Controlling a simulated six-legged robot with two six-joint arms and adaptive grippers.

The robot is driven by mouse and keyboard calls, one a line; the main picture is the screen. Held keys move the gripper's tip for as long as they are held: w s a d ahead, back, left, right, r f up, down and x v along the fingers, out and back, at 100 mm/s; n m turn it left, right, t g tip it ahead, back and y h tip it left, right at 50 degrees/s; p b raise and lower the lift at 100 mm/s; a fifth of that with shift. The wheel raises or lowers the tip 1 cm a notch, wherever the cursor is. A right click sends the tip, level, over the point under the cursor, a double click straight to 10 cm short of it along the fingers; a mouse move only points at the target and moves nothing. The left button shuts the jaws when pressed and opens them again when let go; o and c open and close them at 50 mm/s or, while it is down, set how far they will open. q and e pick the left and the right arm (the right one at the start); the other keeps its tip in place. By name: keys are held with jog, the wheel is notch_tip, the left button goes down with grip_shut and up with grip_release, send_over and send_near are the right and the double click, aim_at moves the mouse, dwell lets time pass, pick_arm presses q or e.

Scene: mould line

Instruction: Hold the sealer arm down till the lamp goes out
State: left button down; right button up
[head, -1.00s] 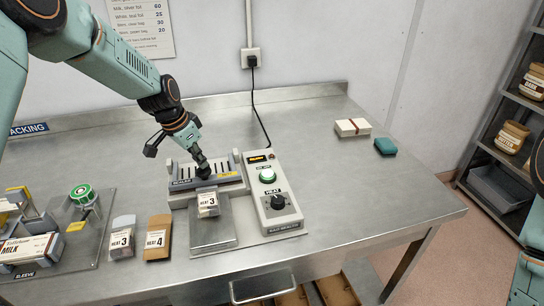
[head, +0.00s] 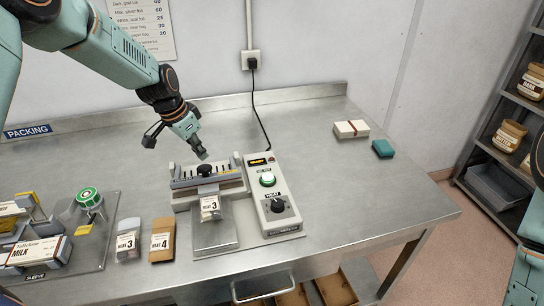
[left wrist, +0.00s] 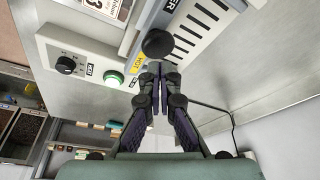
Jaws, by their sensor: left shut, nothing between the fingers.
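The sealer (head: 280,232) stands on the bench. Its grey sealer arm (head: 188,181) lies across it with a black knob (head: 206,170) on top. The knob also shows in the left wrist view (left wrist: 157,43). A pouch marked 3 (head: 210,203) sits at the arm's front edge. A round green lamp (head: 267,180) is on the control panel and looks bright; it also shows in the left wrist view (left wrist: 113,79). My left gripper (head: 203,155) is shut and empty, just above the knob and apart from it. My right gripper is not in view.
A HEAT dial (head: 278,206) and a small amber display (head: 257,161) are on the panel. Pouches marked 3 (head: 128,240) and 4 (head: 161,240) stand left of the sealer. A white box (head: 351,129) and a teal block (head: 383,148) lie at the right.

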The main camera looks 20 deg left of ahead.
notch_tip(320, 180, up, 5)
jog(key=p, duration=0.4)
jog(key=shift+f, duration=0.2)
dwell(0.3)
dwell(0.4)
